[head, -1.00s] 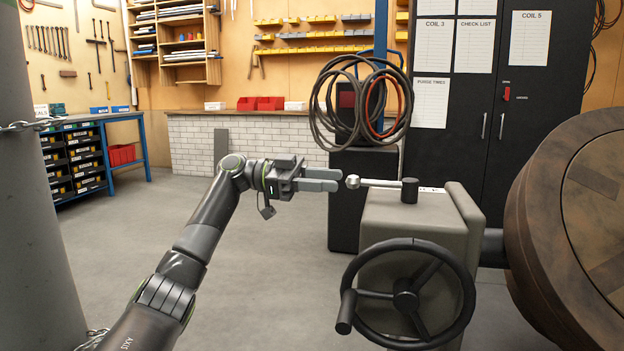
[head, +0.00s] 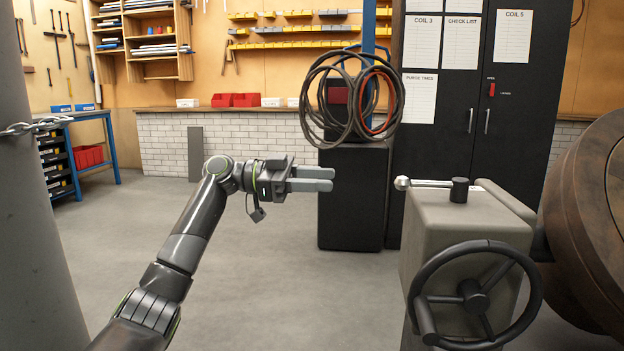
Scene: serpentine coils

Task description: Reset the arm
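My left arm (head: 190,240) comes in from the lower left and is bent at the elbow. Its gripper (head: 331,179) points right, level, in mid-air. Two grey fingers show, one above the other in the picture; they look close together, and I cannot tell whether a gap lies between them. Nothing shows between or beyond them. The gripper is left of the lever with a silver ball end (head: 402,183) and apart from it. My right arm and gripper are out of view.
A grey machine box (head: 455,228) with a black handwheel (head: 473,297) stands at right, beside a large brown round body (head: 590,220). Coiled hoses (head: 350,100) sit above a black cabinet (head: 353,200). A grey column (head: 35,220) stands at left. Floor between is open.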

